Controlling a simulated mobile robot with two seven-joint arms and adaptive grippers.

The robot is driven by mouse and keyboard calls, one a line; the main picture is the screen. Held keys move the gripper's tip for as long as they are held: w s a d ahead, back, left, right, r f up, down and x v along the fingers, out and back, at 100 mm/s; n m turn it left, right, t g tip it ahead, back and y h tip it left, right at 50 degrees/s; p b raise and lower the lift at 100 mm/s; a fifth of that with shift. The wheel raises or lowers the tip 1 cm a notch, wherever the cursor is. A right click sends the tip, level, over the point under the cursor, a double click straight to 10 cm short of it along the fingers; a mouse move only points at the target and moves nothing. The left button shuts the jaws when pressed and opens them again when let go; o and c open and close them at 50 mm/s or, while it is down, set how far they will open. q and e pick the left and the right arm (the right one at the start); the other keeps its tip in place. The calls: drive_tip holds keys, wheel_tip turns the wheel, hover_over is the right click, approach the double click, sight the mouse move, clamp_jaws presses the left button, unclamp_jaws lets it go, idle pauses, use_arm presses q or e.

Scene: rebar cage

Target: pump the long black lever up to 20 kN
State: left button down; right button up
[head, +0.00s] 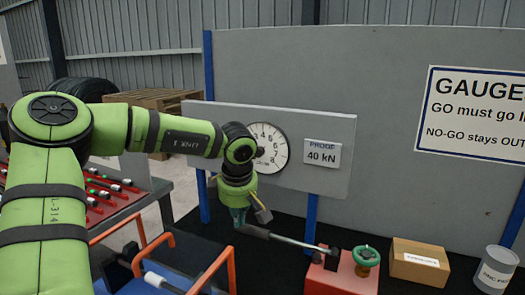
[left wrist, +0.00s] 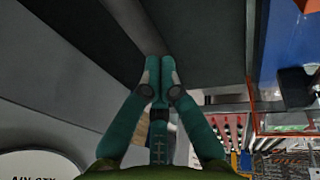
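My left gripper (head: 239,218) points down in front of the gauge panel, its fingertips beside the outer end of the long black lever (head: 284,241). The lever slants from there down to the red pump block (head: 342,279). In the left wrist view the teal fingers of the left gripper (left wrist: 160,68) come together at the tips, with no lever visible between them. I cannot tell whether they touch the lever. The round white gauge (head: 271,146) is partly hidden by my left wrist, and its needle cannot be read. My right gripper is not in view.
A green valve handwheel (head: 366,256) sits on the pump block. A cardboard box (head: 420,264) and a grey can (head: 496,270) stand to the right. A "PROOF 40 kN" plate (head: 322,154) is on the gauge panel. Orange rails (head: 212,271) stand at the front left.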

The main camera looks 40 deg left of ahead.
use_arm(q)
wheel_tip(320, 180, up, 11)
drive_tip(key=w+d+p, duration=0.1)
drive_tip(key=d+p, duration=0.2)
drive_tip(key=p, duration=0.4)
drive_tip(key=shift+a, duration=0.1)
